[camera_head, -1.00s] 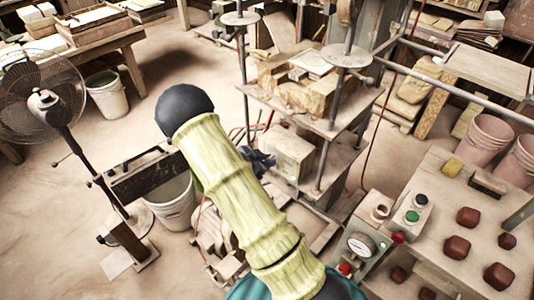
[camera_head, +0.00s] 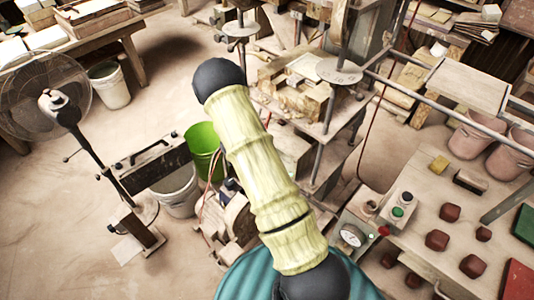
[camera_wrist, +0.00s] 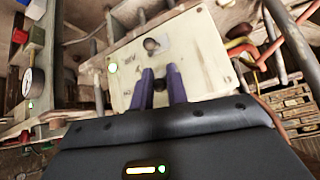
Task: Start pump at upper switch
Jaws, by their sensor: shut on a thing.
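The pale switch box (camera_wrist: 195,35) fills the middle of the wrist view. One dark round knob (camera_wrist: 152,45) sits at the upper part of its face in the picture, free of my fingers. Which knob is the upper one in the room I cannot tell. In the head view my arm hides the gripper and much of the box.
In the head view a pressure gauge (camera_head: 352,236) and a button box (camera_head: 400,205) stand by a table (camera_head: 440,215) with several red-brown blocks. A green bucket (camera_head: 203,141) and a fan (camera_head: 45,97) stand left of my arm. Open floor lies at lower left.

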